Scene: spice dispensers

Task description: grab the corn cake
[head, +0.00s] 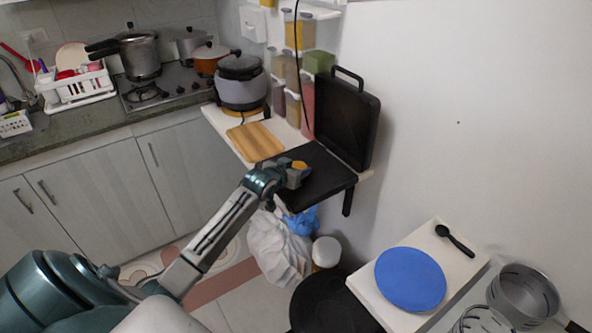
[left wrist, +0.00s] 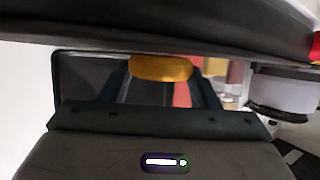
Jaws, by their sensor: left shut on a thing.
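The corn cake (head: 299,165) is a small yellow-orange disc at the black open griddle (head: 325,178) on the wall shelf. In the left wrist view the corn cake (left wrist: 160,68) shows as a golden rounded shape between my fingers. My left gripper (head: 296,174) reaches in over the griddle's lower plate and is shut on the corn cake. It also shows in the left wrist view (left wrist: 162,90). I cannot tell whether the cake touches the plate. My right gripper is not in view.
The griddle's raised lid (head: 345,122) stands behind the plate. A wooden board (head: 255,141) and a rice cooker (head: 241,82) are on the same shelf to the left. A blue plate (head: 410,279) and a black spoon (head: 455,240) lie on the white surface at lower right.

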